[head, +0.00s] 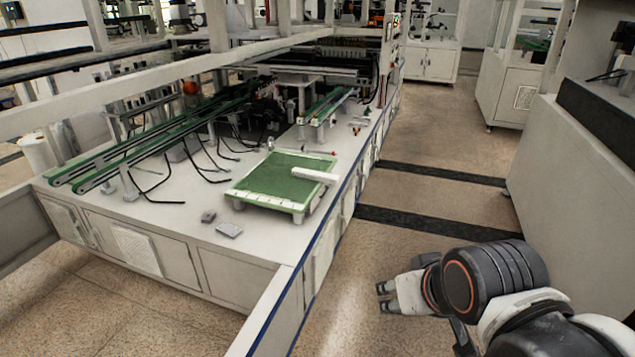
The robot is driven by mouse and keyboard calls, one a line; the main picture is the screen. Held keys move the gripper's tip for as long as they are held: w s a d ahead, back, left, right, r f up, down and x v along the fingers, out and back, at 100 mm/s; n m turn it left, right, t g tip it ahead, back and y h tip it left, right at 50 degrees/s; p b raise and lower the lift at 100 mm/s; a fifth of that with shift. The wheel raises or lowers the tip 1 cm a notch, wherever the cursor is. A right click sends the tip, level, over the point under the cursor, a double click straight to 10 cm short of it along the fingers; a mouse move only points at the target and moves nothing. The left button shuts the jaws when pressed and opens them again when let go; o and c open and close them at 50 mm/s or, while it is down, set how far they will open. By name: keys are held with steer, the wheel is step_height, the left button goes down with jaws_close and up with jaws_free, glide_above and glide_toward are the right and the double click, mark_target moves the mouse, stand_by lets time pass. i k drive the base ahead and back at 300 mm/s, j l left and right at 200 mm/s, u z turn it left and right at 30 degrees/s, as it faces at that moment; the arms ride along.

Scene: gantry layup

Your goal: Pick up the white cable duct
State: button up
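The white cable duct (315,175) is a short, pale bar. It lies on the far right part of a green-topped platform (270,181), with its right end at or slightly past the platform's edge. My gripper (384,297) is at the lower right, over the aisle floor and well apart from the duct. Its two dark fingertips are spread with a gap between them, and nothing shows in them.
The platform stands on a white machine bench (165,235). A pale frame rail (275,312) with a blue stripe runs along the bench's right side. Two small grey blocks (229,230) lie in front. Green conveyor rails (150,150) and cables stand left. The aisle (430,200) is clear.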

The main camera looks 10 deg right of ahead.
mark_target(319, 176)
steer(key=i+l+z, duration=0.1)
steer(key=i+l, duration=0.85)
steer(key=i+l+z, duration=0.1)
steer(key=i+l, duration=0.75)
steer(key=i, duration=0.2)
